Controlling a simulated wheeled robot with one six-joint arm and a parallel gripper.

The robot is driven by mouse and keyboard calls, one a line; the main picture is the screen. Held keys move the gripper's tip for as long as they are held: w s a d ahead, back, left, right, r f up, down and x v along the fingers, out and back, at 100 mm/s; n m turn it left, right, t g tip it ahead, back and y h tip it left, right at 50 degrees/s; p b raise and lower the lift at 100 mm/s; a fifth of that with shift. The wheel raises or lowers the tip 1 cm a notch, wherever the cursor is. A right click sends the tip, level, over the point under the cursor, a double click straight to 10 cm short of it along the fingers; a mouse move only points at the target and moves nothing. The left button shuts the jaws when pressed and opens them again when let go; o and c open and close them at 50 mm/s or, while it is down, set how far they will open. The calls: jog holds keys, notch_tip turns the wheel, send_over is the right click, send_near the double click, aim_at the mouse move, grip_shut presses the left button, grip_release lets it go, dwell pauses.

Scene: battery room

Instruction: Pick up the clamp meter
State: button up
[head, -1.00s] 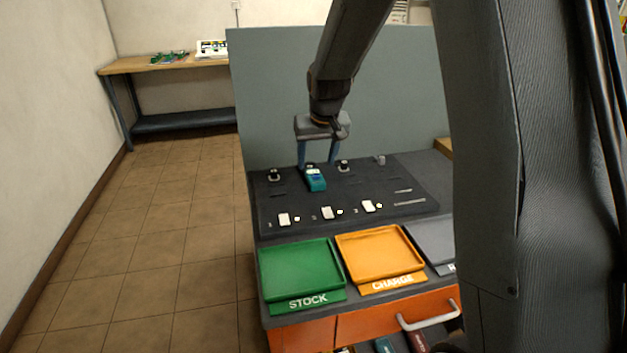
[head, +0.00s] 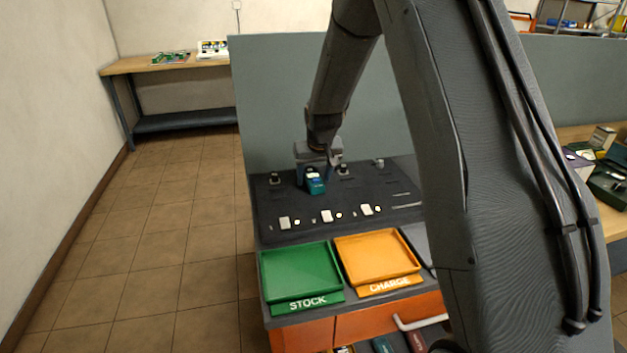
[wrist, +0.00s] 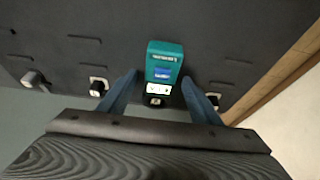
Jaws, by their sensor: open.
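A teal block-shaped device (head: 315,186) lies on the dark panel on top of the orange cabinet, and I take it to be the clamp meter. In the wrist view the device (wrist: 165,62) shows a blue label, a small lit screen and a black end. My gripper (head: 314,178) is open just above it. In the wrist view the blue fingers of my gripper (wrist: 160,80) stand on either side of its screen end, with a gap at each side. Whether the fingertips reach its height is unclear.
A green STOCK tray (head: 304,293) and an orange CHARGE tray (head: 391,281) sit at the panel's front. Small black-and-white fittings (head: 343,169) stand close beside the device. A grey-green partition (head: 270,90) rises behind. A wooden bench (head: 603,225) with items is at right.

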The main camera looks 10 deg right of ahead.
jog(key=c, duration=1.3)
jog(key=shift+c, duration=0.6)
jog(key=shift+r, duration=0.15)
